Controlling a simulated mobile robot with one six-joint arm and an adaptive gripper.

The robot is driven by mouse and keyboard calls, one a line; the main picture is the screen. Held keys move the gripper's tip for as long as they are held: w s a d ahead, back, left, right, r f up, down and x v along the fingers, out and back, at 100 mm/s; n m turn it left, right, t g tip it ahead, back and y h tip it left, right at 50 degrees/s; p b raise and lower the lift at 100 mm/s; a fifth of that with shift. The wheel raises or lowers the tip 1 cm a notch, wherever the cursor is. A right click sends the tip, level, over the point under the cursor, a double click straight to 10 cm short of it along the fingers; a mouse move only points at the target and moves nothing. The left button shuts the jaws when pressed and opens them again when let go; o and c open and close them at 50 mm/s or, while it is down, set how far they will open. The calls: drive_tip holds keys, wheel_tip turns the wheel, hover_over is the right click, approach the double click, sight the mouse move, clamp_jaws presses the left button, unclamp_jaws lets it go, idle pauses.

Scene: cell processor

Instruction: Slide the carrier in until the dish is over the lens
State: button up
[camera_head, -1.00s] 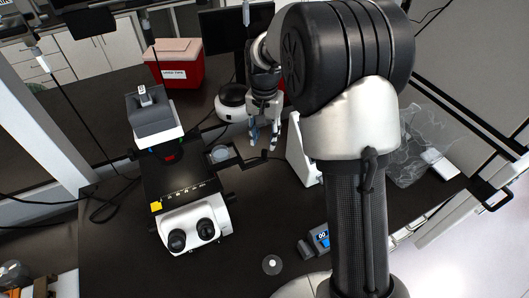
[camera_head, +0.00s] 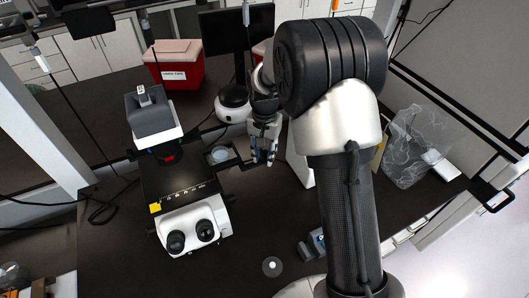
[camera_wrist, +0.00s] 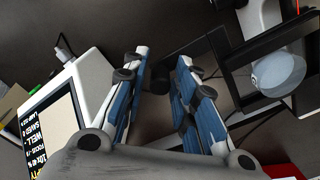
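The black carrier (camera_head: 236,163) sticks out from the right side of the microscope (camera_head: 178,185). The clear round dish (camera_head: 220,154) sits in it, to the right of the microscope body. In the wrist view the dish (camera_wrist: 278,72) lies at the right in the dark carrier frame (camera_wrist: 238,88). My gripper (camera_head: 264,160) is at the carrier's outer right end. In the wrist view its blue-padded fingers (camera_wrist: 162,60) are apart, with the dark handle end (camera_wrist: 161,78) showing between them. I cannot tell whether either finger touches it. The lens is hidden.
A white device with a screen (camera_wrist: 60,115) stands close beside my gripper in the wrist view. A round white-and-black device (camera_head: 232,103) and a red box (camera_head: 174,65) stand behind. The dark bench is clear in front of the carrier.

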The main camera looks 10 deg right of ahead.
clamp_jaws()
idle(0.4)
drive_tip(key=s+a, duration=0.2)
drive_tip(key=a, duration=1.2)
drive_tip(key=shift+s+a, duration=0.15)
drive_tip(key=shift+s, duration=0.25)
drive_tip(key=shift+o, duration=1.8)
unclamp_jaws()
